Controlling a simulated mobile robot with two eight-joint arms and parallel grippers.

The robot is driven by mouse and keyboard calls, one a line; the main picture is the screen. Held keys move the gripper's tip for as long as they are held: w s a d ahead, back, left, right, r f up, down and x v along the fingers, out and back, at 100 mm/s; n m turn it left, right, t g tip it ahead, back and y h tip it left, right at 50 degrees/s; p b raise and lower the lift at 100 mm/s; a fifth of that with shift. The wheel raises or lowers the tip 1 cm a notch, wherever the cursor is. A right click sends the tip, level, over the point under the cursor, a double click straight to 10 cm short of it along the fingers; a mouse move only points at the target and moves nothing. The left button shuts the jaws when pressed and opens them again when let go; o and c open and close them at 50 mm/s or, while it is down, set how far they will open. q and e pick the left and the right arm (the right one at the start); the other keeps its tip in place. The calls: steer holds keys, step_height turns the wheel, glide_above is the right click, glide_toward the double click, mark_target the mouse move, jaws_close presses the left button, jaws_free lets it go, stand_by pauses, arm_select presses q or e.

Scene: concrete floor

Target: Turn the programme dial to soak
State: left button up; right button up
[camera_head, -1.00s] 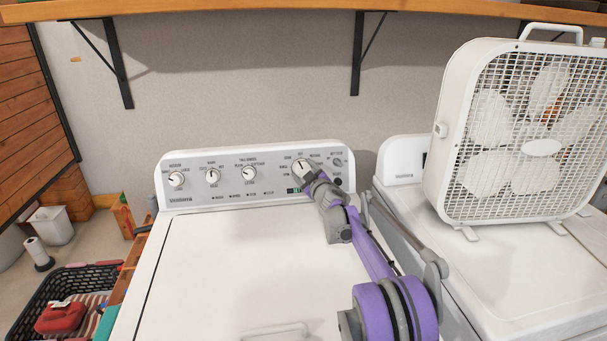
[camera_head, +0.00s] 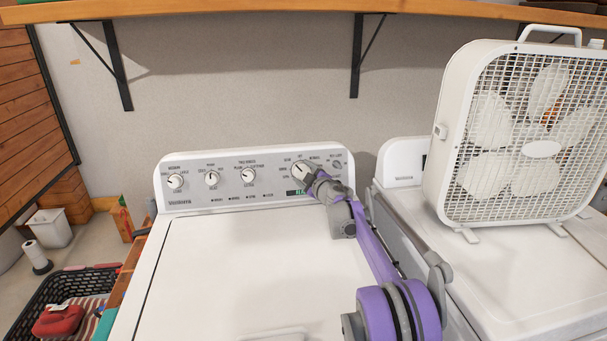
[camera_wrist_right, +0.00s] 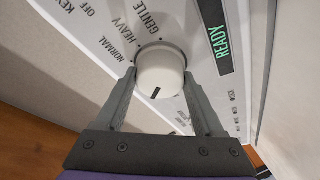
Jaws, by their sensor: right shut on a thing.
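The programme dial (camera_head: 298,171) is the large white knob at the right of the washer's control panel (camera_head: 220,197). In the right wrist view the dial (camera_wrist_right: 160,73) fills the middle, with a short black mark on its face. My right gripper (camera_head: 307,172) is shut on it, one finger on each side, as the right wrist view (camera_wrist_right: 160,85) shows. The labels NORMAL, HEAVY, GENTLE and OFF are readable around it; I cannot read a soak label. A green display (camera_wrist_right: 217,45) beside the dial reads READY. My left gripper is not in view.
Three smaller knobs, among them one (camera_head: 248,174), sit left on the panel. A box fan (camera_head: 455,140) stands on the white machine at right. A shelf (camera_head: 250,10) runs above. A black basket (camera_head: 60,292) is on the floor at left. The washer lid (camera_head: 220,270) is mostly clear.

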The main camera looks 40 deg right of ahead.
steer(key=o, duration=1.4)
steer(key=v, duration=1.1)
steer(key=shift+w, duration=0.1)
